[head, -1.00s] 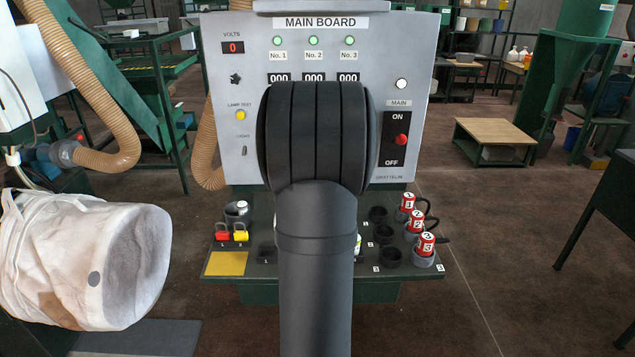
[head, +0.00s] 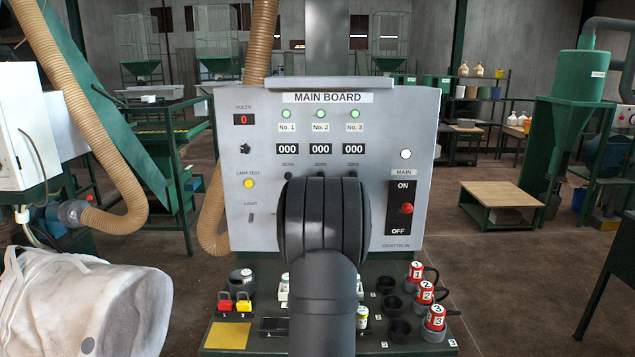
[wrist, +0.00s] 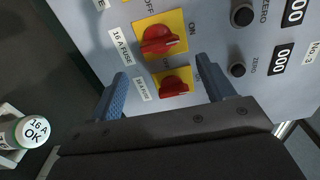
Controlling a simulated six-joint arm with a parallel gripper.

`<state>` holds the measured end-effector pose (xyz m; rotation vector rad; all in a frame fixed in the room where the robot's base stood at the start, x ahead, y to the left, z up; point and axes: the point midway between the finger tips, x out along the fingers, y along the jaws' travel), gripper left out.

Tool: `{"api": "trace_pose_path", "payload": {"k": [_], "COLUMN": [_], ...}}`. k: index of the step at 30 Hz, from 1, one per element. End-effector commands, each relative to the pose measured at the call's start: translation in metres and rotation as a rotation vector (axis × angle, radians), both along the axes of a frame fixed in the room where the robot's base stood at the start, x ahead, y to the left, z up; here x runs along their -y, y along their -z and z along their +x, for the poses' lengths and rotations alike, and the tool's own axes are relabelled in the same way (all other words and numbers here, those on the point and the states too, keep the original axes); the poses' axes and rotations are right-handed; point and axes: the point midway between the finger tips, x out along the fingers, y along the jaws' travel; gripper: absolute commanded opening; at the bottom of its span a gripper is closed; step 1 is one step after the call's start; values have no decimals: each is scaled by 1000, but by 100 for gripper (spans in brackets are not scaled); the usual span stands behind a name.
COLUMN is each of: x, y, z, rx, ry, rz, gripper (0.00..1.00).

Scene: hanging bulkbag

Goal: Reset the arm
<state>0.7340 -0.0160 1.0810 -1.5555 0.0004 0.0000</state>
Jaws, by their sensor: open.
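My gripper (wrist: 162,95) shows in the wrist view with its two blue-grey fingers spread wide and nothing between them. It faces the main board (wrist: 218,45), near two red rotary switches on yellow plates; the upper switch (wrist: 160,40) and the lower switch (wrist: 175,86) lie beyond the fingertips. In the head view my dark arm covers the lower middle of the grey main board (head: 245,150), and the gripper itself is hidden there. Whether a finger touches the board cannot be told.
A shelf below the board holds red numbered plugs (head: 425,291), padlocks (head: 225,302) and a yellow plate (head: 228,335). A "16 A OK" container (wrist: 35,132) is at left in the wrist view. A white bulk bag (head: 85,305) and a ribbed hose (head: 85,120) are at left.

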Motion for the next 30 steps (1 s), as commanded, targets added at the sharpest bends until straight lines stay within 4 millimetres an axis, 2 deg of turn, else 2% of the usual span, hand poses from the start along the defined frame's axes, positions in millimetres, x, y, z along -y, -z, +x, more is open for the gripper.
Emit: {"api": "trace_pose_path", "payload": {"k": [6,13,19,30], "x": [0,0,0,0], "y": [1,0,0,0], "z": [38,64,72,72], "rx": [0,1,0,0], "ry": [0,0,0,0], "rz": [0,0,0,0], "gripper": [75,75,75,75]}}
